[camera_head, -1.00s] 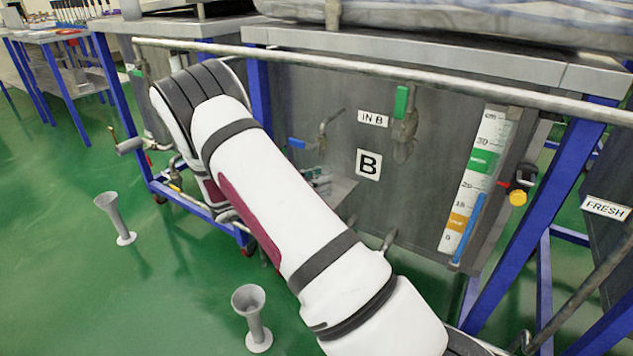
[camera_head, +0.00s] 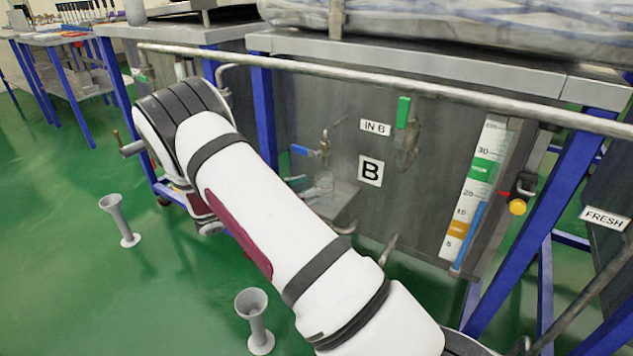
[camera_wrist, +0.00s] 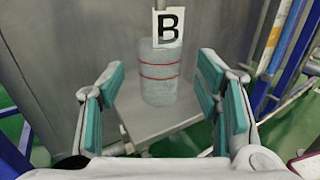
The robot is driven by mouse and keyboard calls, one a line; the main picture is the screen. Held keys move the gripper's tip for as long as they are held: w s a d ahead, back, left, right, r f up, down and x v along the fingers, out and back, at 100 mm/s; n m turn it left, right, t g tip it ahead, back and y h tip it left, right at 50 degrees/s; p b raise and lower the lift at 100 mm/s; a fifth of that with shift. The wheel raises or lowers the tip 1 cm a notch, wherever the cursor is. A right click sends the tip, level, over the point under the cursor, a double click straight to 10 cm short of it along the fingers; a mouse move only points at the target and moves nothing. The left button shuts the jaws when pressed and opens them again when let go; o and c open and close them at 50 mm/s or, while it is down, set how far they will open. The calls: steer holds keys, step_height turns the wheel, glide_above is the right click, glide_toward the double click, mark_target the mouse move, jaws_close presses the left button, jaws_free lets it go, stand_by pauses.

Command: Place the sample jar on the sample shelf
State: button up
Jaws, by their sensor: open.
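The sample jar (camera_wrist: 160,82) is a pale translucent cylinder with red bands, upright on a small grey ledge (camera_wrist: 150,122) by the tank wall. It also shows faintly in the head view (camera_head: 324,184), on the same ledge (camera_head: 342,208). A letter B label shows at the jar's top in the wrist view; I cannot tell whether it is on the jar or behind. My gripper (camera_wrist: 161,70) is open and empty, its green-padded fingers left and right of the jar in the picture. The jar seems a little beyond the fingertips. I cannot identify a separate sample shelf.
A tank marked B (camera_head: 370,170) has a blue-handled tap (camera_head: 300,150) above the ledge and a green-handled valve (camera_head: 403,112). A long rail (camera_head: 420,88) crosses in front. Two grey funnel-shaped stands (camera_head: 120,220) (camera_head: 256,320) are on the green floor.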

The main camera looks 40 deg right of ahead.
steer(key=w+a+p, duration=0.1)
steer(key=a+p, duration=0.1)
steer(key=a, duration=0.5)
steer(key=s+a+r+m+g+y, duration=0.2)
steer(key=s+r+m+y, duration=0.8)
steer(key=s+r, duration=0.9)
steer(key=s+a+m+t+y, duration=0.2)
steer(key=s+a+m+y, duration=0.1)
steer(key=s, duration=0.7)
steer(key=s+a+m+t+y, duration=0.3)
steer(key=s+a, duration=0.4)
steer(key=s, duration=0.4)
steer(key=shift+s+a+f+y, duration=0.2)
steer(key=shift+a+y, duration=0.15)
steer(key=shift+y, duration=0.55)
step_height(320, 180, up, 31)
steer(key=t+p, duration=0.4)
steer(key=p, duration=2.5)
steer(key=shift+d, duration=0.3)
